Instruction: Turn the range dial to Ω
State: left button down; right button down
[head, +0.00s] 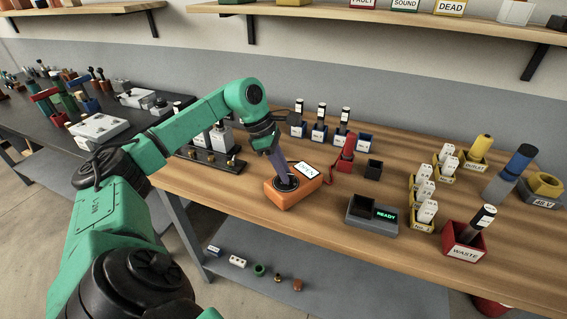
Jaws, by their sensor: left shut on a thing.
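An orange meter (293,198) sits on the wooden workbench, near its front edge. It has a white display (306,170) on the upper right of its top face; the markings are too small to read. The dark round range dial (290,187) is on the same face, left of and below the display. My left gripper (284,180) reaches down from above and is shut on the dial. The fingers hide part of the dial, so I cannot tell which setting it points to. My right gripper is not in view.
A red object (343,160) stands close behind the meter on the right. A grey unit reading READY (373,216) is to the right. A dark rack (208,160) is at the left. A red WASTE bin (464,243) stands far right. Bench between meter and READY unit is clear.

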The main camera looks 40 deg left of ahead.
pick_arm(q)
jog(key=shift+m+g+p, duration=0.3)
jog(key=shift+m+p, duration=0.15)
jog(key=shift+m, duration=0.15)
jog(key=c, duration=0.8)
grip_release()
jog(key=p+v, duration=0.1)
jog(key=v, duration=1.3)
jog(key=shift+a+r, duration=0.2)
jog(key=shift+r, duration=0.05)
